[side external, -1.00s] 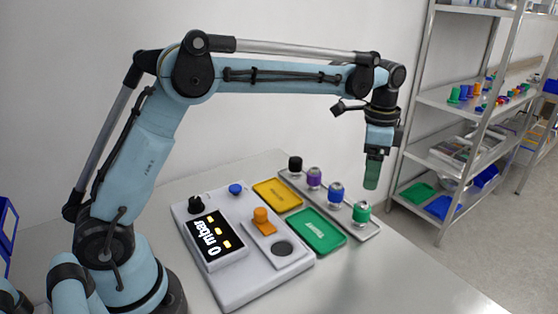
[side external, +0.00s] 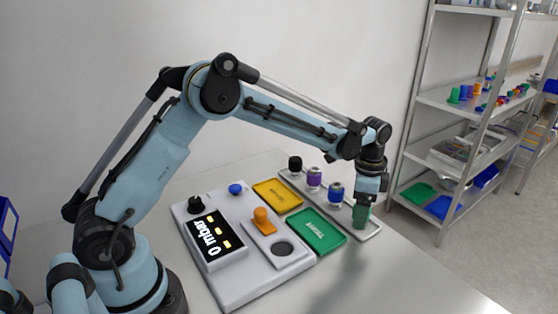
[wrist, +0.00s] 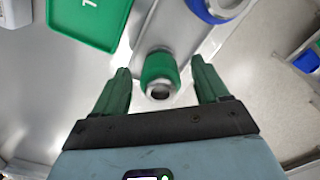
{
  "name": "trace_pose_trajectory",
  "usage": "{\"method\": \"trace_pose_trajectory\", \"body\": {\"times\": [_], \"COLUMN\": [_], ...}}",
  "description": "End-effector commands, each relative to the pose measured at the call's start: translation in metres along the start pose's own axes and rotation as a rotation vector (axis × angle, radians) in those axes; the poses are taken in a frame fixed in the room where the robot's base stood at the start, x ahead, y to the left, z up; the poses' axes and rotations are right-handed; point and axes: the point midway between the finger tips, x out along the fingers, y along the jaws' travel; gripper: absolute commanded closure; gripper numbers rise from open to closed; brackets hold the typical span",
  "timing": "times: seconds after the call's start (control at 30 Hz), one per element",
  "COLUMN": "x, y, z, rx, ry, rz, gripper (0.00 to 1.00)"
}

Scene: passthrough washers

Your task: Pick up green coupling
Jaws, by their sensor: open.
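The green coupling (wrist: 158,70) stands at the near right end of a grey rack. In the wrist view it sits between the two open green fingers of my gripper (wrist: 158,92), with a gap on each side. In the side external view my gripper (side external: 361,214) is right over the coupling's place and hides most or all of it. I cannot tell there how far down the fingers reach along it.
The blue coupling (side external: 336,193) is the closest neighbour on the rack (side external: 372,232); purple (side external: 314,179) and black (side external: 295,164) ones stand farther along. A green tray (side external: 318,238), a yellow tray (side external: 262,188) and a pressure panel (side external: 238,296) lie to the left.

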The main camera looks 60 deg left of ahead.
Motion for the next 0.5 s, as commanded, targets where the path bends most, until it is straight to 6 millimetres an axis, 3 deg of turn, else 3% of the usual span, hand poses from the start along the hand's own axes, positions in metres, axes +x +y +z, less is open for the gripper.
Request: {"method": "trace_pose_trajectory", "body": {"times": [0.33, 0.5], "x": [0.0092, 0.0090], "y": [0.0002, 0.0002], "z": [0.0000, 0.0000], "rx": [0.000, 0.000], "ry": [0.001, 0.001], "rz": [0.000, 0.000], "gripper": [0.26, 0.52]}}
